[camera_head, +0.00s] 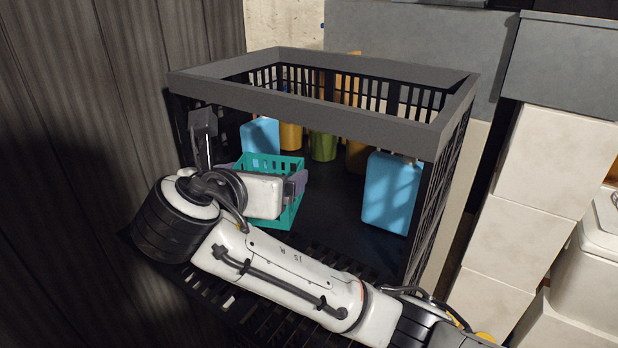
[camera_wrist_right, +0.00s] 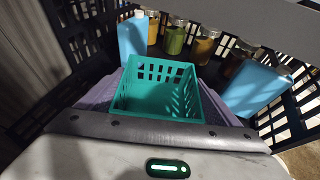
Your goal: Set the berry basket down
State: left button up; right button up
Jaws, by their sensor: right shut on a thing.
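The berry basket (camera_head: 268,162) is a small teal slotted basket, inside a large dark grey crate-like shelf at its left front. In the right wrist view the basket (camera_wrist_right: 158,128) looks upright and empty. My right gripper (camera_head: 262,182) is shut on it, with a grey-purple finger on each side. My right arm comes in from the lower right and covers the basket's near side. I cannot tell whether its base touches the dark floor of the crate. My left gripper is not in view.
The crate's thick rim (camera_head: 290,105) runs above the basket. A light blue container (camera_head: 392,192) stands to the right, another (camera_head: 260,137) behind the basket. A row of jars, one green (camera_wrist_right: 174,38), stands at the back. Dark floor (camera_head: 335,205) between basket and right container is clear.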

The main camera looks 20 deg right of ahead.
jog(key=w+d+p, duration=0.1)
jog(key=w+d, duration=0.7)
jog(key=d, duration=0.2)
notch_tip(320, 180, down, 7)
jog(key=shift+s+a+r, duration=0.1)
jog(key=shift+s+r, duration=0.05)
jog(key=shift+f, duration=0.2)
jog(key=o, duration=0.9)
jog(key=shift+f, duration=0.1)
